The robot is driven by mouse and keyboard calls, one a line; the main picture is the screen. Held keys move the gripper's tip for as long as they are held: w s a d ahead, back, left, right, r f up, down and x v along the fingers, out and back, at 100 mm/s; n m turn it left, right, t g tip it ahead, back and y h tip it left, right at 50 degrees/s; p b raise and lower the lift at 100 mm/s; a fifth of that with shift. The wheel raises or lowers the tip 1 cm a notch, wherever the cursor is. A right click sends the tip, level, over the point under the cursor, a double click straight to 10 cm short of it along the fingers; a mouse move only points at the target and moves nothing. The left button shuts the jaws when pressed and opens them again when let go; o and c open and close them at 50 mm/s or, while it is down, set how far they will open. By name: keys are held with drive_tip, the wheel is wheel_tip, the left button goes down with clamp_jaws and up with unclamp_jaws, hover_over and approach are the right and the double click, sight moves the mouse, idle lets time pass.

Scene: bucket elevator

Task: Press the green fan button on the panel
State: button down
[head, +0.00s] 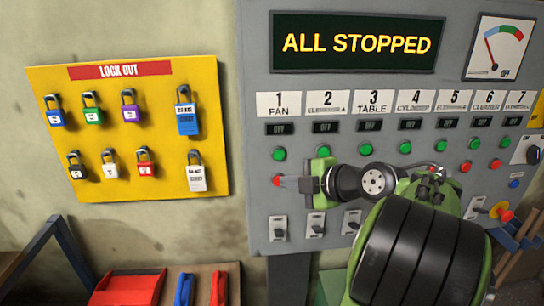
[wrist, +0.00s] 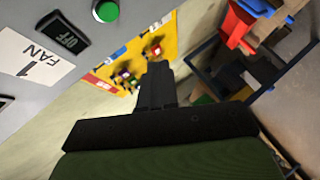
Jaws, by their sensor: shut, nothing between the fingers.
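The green fan button (head: 279,154) is on the grey panel (head: 258,215), below the "1 FAN" label (head: 278,105) and its dark "OFF" display (head: 282,128). My gripper (head: 287,183) is shut and empty, pointing left in the head view. It appears just below the green button, overlapping the edge of the red fan button (head: 276,181). In the wrist view the shut fingers (wrist: 156,75) are apart from the green button, to its lower right. I see no contact with it.
The big display (head: 357,43) reads "ALL STOPPED". More green and red buttons run rightward, with switches below, some hidden by my arm. A yellow lock-out board (head: 150,75) with several padlocks hangs left. Below it stand a red tray (head: 128,288) and blue and red items.

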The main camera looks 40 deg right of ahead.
sight(279, 155)
drive_tip(key=shift+w+d+p, duration=0.7)
drive_tip(key=shift+w+d, duration=0.1)
drive_tip(key=shift+w, duration=0.45)
drive_tip(key=shift+w+d+p, duration=0.7)
drive_tip(key=shift+w+d, duration=0.05)
drive_tip(key=shift+w, duration=0.45)
drive_tip(key=shift+w+d+p, duration=0.7)
drive_tip(key=shift+w+d, duration=0.1)
drive_tip(key=shift+w, duration=0.45)
drive_tip(key=shift+w, duration=0.15)
drive_tip(key=shift+w+d, duration=0.2)
drive_tip(key=shift+d, duration=0.05)
drive_tip(key=shift+w+d, duration=0.25)
drive_tip(key=shift+w, duration=0.15)
drive_tip(key=shift+s+a+b, duration=0.5)
drive_tip(key=shift+s+b, duration=0.25)
drive_tip(key=shift+b, duration=0.3)
